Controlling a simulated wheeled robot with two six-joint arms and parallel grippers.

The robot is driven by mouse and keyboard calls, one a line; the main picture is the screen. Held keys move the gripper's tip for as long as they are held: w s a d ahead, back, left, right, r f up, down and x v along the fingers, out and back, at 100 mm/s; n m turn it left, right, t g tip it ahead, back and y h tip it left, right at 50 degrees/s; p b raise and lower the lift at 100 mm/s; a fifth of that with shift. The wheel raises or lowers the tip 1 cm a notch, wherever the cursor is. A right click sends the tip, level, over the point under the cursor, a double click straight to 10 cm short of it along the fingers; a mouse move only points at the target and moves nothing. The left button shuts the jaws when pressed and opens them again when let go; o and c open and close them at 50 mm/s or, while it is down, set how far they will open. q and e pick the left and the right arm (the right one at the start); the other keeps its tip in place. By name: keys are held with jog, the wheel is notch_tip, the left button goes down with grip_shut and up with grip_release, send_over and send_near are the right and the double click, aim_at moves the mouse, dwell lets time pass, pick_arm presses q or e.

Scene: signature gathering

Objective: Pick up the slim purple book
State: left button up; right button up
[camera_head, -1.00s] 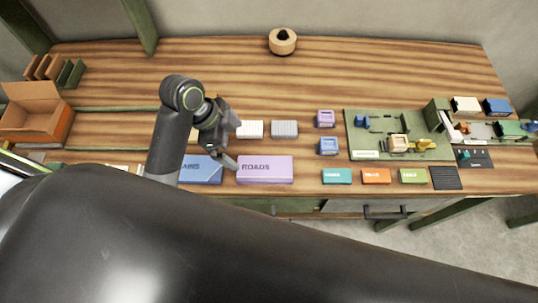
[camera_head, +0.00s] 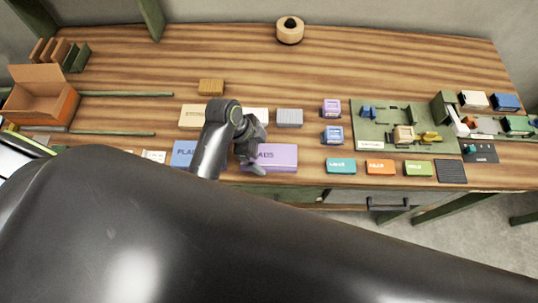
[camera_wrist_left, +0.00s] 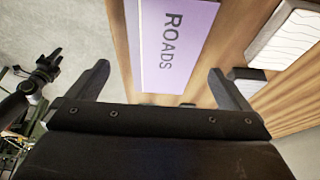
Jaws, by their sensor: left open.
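The slim purple book, lettered ROADS (camera_head: 282,157), lies flat near the table's front edge. In the left wrist view the book (camera_wrist_left: 172,40) shows its cover and lettering ahead of the jaws. My left gripper (camera_head: 250,160) is above the book's left part, and it hides some of the lettering. In the left wrist view the left gripper (camera_wrist_left: 158,78) is open and empty, its fingers apart on either side of the book's near end. A small dark jointed part at the left of that view may be my right gripper (camera_wrist_left: 42,75); its jaws are unclear.
A blue book (camera_head: 183,153) lies left of the purple one, and a cream STORMS book (camera_head: 192,117) behind it. A grey block (camera_head: 289,118) and small purple and blue boxes stand nearby. Teal (camera_head: 341,166), orange and green blocks line the front edge.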

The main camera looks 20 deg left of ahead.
aim_at(269, 156)
pick_arm(q)
jog(key=x, duration=0.1)
jog(key=p+x, duration=0.1)
jog(key=x, duration=0.1)
jog(key=shift+w+d+r, duration=0.1)
jog(key=shift+w+r, duration=0.05)
jog(key=shift+w, duration=0.1)
jog(key=shift+x, duration=0.75)
jog(key=c, duration=1.1)
